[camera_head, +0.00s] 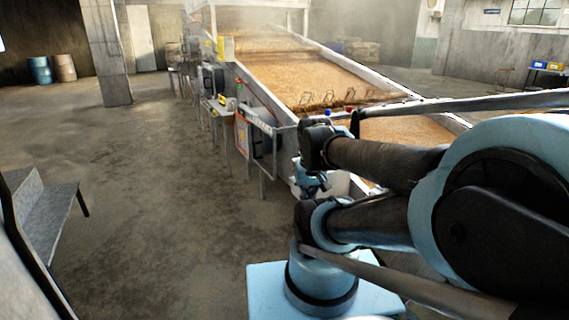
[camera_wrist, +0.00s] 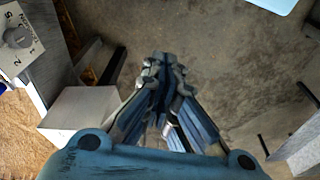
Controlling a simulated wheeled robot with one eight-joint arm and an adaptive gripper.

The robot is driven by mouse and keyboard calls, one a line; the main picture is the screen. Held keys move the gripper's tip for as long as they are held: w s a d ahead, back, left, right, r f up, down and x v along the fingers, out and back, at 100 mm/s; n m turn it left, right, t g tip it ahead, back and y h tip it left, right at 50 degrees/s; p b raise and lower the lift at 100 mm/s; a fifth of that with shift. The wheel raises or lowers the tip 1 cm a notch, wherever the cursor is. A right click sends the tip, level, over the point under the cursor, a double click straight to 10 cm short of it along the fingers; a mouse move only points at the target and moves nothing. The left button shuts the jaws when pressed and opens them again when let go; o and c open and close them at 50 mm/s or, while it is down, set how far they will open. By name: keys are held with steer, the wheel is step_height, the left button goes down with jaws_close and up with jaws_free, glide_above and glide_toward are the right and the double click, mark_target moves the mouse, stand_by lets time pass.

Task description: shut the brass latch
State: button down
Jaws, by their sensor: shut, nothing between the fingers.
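I cannot make out the brass latch in either view; it is hidden or too small to tell. In the wrist view my gripper (camera_wrist: 164,62) points up the picture, its fingertips together with nothing between them. It hangs over bare floor, beside the machine's side. In the head view my arm reaches to the near end of the long grain bed (camera_head: 300,75), where the arm covers part of the machine's side.
In the wrist view a dial panel (camera_wrist: 22,40) and a pale metal box (camera_wrist: 80,112) stand left of my gripper. A grey bench (camera_head: 45,215) stands at the left in the head view. A pillar (camera_head: 108,50) stands farther back. The floor (camera_head: 140,190) between is clear.

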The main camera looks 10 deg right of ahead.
steer(key=w+a+r+n+g+h, duration=0.1)
steer(key=w+r+n, duration=0.35)
steer(key=w, duration=0.35)
steer(key=w+r+n+h, duration=0.1)
steer(key=w+r+n, duration=0.35)
steer(key=w, duration=0.35)
steer(key=w+a+n+h, duration=0.1)
steer(key=w+a+n, duration=0.15)
steer(key=w, duration=0.25)
steer(key=w+a+n, duration=0.1)
steer(key=w+n, duration=0.3)
steer(key=w, duration=0.2)
steer(key=w+a+f+n+h, duration=0.1)
steer(key=w+a+f+n, duration=0.3)
steer(key=w, duration=0.3)
steer(key=w+d+f, duration=0.1)
steer(key=d+f, duration=0.6)
steer(key=f, duration=0.2)
steer(key=shift+w+d+g, duration=0.25)
steer(key=shift+d+g, duration=0.05)
steer(key=shift+d, duration=0.05)
